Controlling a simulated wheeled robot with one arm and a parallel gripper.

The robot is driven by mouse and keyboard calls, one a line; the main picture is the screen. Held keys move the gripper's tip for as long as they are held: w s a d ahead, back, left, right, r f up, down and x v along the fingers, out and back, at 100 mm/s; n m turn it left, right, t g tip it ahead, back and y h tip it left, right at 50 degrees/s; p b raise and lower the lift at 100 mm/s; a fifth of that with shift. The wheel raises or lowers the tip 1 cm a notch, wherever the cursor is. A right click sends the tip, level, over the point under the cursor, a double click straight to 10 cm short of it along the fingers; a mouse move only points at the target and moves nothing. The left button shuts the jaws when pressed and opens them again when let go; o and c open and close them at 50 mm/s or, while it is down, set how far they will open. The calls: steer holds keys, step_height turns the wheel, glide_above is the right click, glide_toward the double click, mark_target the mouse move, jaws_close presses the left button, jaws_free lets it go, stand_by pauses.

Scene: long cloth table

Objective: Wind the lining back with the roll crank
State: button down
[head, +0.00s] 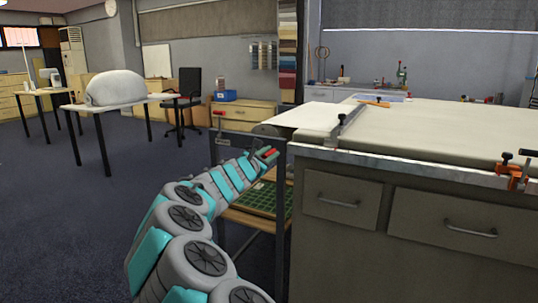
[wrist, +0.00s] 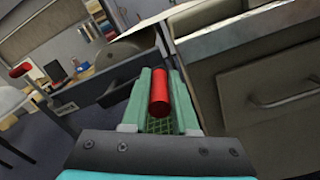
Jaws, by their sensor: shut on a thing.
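My gripper (head: 262,158) is at the near end of the dark roll stand (head: 281,195), beside the table's left end. In the wrist view its teal fingers (wrist: 159,100) are shut on a red handle (wrist: 159,92), which looks like the roll crank's grip. How the handle joins the roll is hidden. The pale lining (head: 305,116) runs from the roll (head: 268,131) at the table's left end onto the tabletop. In the wrist view the lining (wrist: 150,24) shows above the fingers.
A second red knob (head: 220,114) stands at the stand's far left. A metal bar (head: 348,122) lies across the cloth, near an orange-handled tool (head: 375,103). An orange clamp (head: 512,176) grips the table's front edge. A green mat (head: 257,198) lies on the lower shelf.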

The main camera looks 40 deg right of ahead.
steer(key=shift+w+a, duration=0.25)
steer(key=shift+w, duration=0.05)
steer(key=c, duration=0.9)
jaws_free()
steer(key=shift+w+f, duration=0.1)
steer(key=shift+w, duration=0.05)
steer(key=shift+o, duration=1.1)
